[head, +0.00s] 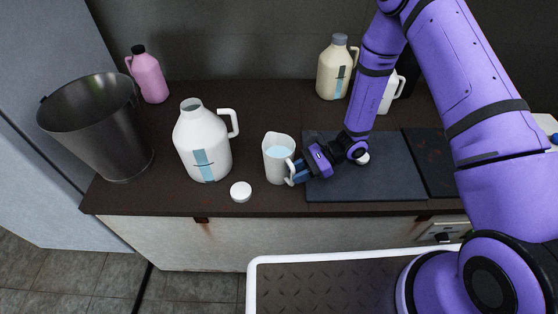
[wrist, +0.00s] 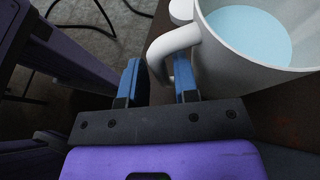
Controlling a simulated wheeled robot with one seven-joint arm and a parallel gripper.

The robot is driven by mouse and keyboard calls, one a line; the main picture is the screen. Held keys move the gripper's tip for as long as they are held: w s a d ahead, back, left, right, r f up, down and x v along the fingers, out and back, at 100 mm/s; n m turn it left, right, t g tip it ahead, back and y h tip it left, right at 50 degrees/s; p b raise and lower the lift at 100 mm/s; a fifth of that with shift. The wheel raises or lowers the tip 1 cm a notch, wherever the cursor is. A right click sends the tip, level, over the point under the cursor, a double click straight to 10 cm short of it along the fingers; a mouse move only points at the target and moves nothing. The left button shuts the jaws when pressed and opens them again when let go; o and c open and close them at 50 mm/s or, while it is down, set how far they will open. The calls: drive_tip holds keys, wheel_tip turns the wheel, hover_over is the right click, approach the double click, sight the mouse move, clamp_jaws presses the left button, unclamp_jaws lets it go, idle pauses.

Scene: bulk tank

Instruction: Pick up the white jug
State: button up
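A small white jug (head: 279,160) with pale blue liquid in it stands upright near the counter's front edge. Its handle is toward my gripper (head: 300,172). In the wrist view the jug (wrist: 215,55) fills the upper right, and its handle (wrist: 172,42) reaches down between the two blue fingertips of my gripper (wrist: 160,82). The fingers are apart, with a visible gap around the handle; I cannot tell whether either touches it. The jug's base is hidden in the wrist view.
A large white bottle (head: 202,145) and a white cap (head: 241,191) stand left of the jug. A dark metal bucket (head: 95,130), a pink bottle (head: 149,75) and a cream bottle (head: 333,72) are farther off. A dark mat (head: 375,180) lies to the right.

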drive_tip(key=shift+x, duration=0.85)
clamp_jaws()
drive_tip(key=shift+r, duration=0.2)
